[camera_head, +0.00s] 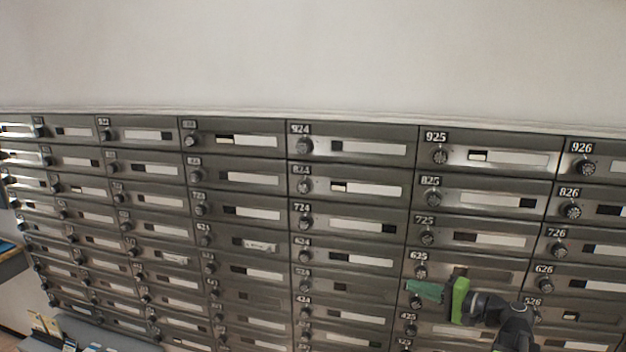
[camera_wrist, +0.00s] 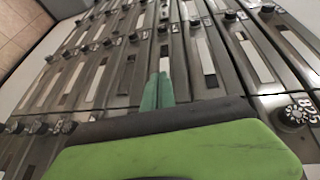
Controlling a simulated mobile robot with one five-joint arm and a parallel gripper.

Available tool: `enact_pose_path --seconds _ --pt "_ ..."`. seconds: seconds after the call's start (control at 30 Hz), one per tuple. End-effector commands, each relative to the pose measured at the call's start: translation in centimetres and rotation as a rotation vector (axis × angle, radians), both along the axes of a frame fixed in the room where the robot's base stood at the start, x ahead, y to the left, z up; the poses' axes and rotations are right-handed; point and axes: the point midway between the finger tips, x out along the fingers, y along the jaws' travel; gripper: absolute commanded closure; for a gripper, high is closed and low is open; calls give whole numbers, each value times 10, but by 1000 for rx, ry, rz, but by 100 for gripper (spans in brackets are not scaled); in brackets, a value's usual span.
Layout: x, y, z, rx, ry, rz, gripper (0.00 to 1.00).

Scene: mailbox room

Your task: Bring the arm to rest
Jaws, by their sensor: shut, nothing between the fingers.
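My gripper (camera_head: 425,291) is at the lower right of the head view, in front of the mailbox wall (camera_head: 350,216). Its green fingers are shut with nothing between them. They lie in front of the boxes just below number 625. In the wrist view the closed green fingers (camera_wrist: 158,92) point away from the bright green gripper body, towards the box fronts. Whether the fingertips touch the metal cannot be told. Part of my dark arm shows behind the gripper.
The mailbox wall has rows of dark metal doors with round knobs, number plates and slots. A plain wall (camera_head: 310,55) is above. At the lower left are a grey surface (camera_head: 110,334) with papers and a brown ledge (camera_head: 12,266).

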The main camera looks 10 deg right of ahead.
Motion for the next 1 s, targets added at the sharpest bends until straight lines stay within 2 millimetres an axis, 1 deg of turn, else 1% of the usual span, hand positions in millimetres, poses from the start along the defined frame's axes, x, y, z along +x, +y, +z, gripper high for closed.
enact_pose_path --seconds 0.03,0.07,0.1,0.17,0.2,0.27,0.3,0.33,0.4,0.47,0.5,0.53,0.57,0.63,0.67,0.7,0.8,0.9,1.0 --pt "12 46 -18 -38 32 79 100" --pt "16 70 -28 -65 55 124 100" --pt "20 102 -42 -108 85 182 100" --pt "22 151 -64 -180 132 274 100" --pt "21 181 -80 -235 163 335 100" --pt "15 223 -104 -326 209 421 100" --pt "8 248 -121 -392 238 477 100" --pt "3 264 -133 -444 259 517 100" --pt "-11 294 -159 -571 306 602 100" --pt "-24 312 -180 -690 346 664 100" --pt "-33 318 -194 -779 375 701 100" --pt "-39 319 -203 -844 396 722 100" --pt "-44 317 -210 -904 417 736 100" --pt "-51 300 -222 -1032 470 747 100" --pt "-53 289 -226 -1079 494 743 100" --pt "-55 273 -229 -1135 526 734 100" --pt "-60 242 -233 -1249 591 718 100" --pt "-62 225 -234 -1311 628 709 100" --pt "-63 221 -234 -1325 641 710 100"
